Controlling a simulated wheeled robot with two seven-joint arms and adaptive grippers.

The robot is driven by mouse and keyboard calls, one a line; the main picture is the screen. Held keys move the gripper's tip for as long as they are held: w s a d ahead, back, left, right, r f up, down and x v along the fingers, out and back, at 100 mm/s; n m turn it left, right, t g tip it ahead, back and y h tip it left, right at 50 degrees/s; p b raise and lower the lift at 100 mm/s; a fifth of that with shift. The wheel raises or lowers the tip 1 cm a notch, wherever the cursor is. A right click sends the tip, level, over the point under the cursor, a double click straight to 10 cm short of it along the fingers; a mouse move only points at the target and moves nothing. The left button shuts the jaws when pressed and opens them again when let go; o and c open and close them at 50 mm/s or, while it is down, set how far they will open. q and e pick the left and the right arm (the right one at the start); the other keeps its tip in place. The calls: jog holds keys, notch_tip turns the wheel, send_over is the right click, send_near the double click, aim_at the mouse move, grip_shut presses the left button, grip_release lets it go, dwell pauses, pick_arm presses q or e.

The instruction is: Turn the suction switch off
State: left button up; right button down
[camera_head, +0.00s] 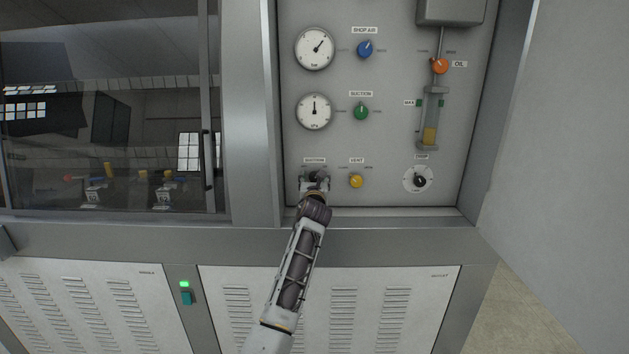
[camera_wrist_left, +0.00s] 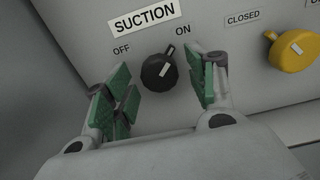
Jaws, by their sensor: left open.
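The suction switch is a black knob (camera_wrist_left: 156,73) under a SUCTION label (camera_wrist_left: 145,15), with OFF marked at its left and ON at its upper right. Its pointer leans up and right, toward ON. My left gripper (camera_wrist_left: 166,84) is open, with green-padded fingers on both sides of the knob. A gap shows between the knob and the fingers. In the head view, the left gripper (camera_head: 315,184) is at the lower left of the panel and mostly hides the switch. My right gripper is not in view.
A green knob (camera_head: 361,112), a blue knob (camera_head: 365,49) and an orange OIL knob (camera_head: 439,66) are higher. A glass-fronted cabinet (camera_head: 110,120) stands left.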

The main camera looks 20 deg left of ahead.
pick_arm(q)
jog(key=shift+w, duration=0.15)
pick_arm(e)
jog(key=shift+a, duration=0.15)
pick_arm(q)
jog(key=shift+c, duration=1)
jog(key=c, duration=0.8)
jog(key=shift+c, duration=0.2)
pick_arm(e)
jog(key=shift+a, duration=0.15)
